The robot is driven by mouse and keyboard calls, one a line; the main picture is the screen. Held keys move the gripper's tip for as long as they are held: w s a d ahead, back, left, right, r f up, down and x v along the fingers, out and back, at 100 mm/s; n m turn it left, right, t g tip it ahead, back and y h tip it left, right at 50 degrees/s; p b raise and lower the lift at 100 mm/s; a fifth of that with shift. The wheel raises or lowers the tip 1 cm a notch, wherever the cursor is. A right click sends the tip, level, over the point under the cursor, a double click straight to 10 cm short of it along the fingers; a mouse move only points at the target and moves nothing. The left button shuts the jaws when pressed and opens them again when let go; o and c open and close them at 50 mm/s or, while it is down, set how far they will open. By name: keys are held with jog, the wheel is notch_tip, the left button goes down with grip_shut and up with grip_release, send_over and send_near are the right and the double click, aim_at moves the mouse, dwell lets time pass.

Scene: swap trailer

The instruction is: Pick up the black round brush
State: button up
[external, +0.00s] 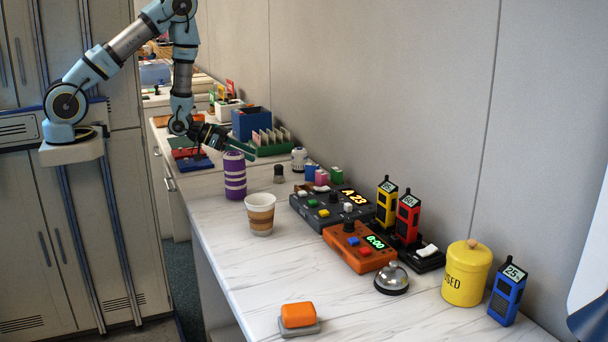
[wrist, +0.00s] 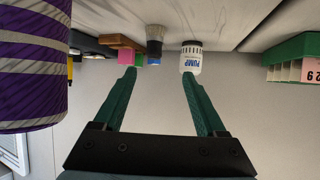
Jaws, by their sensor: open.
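The black round brush (external: 278,173) stands small and dark on the white counter, to the right of the purple striped tumbler. In the wrist view, which is upside down, the brush (wrist: 155,45) shows a dark part and a paler band, beyond my fingertips and roughly between them. My gripper (external: 247,153) is over the counter, behind the tumbler and to the left of the brush in the external view. Its two green fingers (wrist: 158,76) are apart with nothing between them.
The purple tumbler (external: 235,176) stands close to my gripper and fills the left of the wrist view. A white PUMP container (external: 299,159) stands near the brush. Coloured blocks (external: 321,177) and a black console (external: 331,206) lie to the right. A paper cup (external: 260,214) stands in front.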

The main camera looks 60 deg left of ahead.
aim_at(278, 168)
jog(key=shift+d+f+t+h, duration=0.1)
jog(key=shift+f+t+h, duration=0.2)
jog(key=shift+f, duration=0.4)
jog(key=p+x, duration=0.1)
jog(key=x, duration=0.4)
jog(key=shift+d+r, duration=0.1)
jog(key=shift+r, duration=0.05)
jog(key=p+x, duration=0.1)
jog(key=x, duration=0.1)
jog(key=p+x, duration=0.1)
jog(key=x, duration=0.1)
jog(key=shift+w+d+p, duration=0.2)
jog(key=shift+d+p, duration=0.15)
jog(key=shift+p, duration=0.05)
jog(key=shift+w+d+f, duration=0.1)
jog(key=shift+w+f, duration=0.3)
jog(key=shift+f, duration=0.05)
grip_shut()
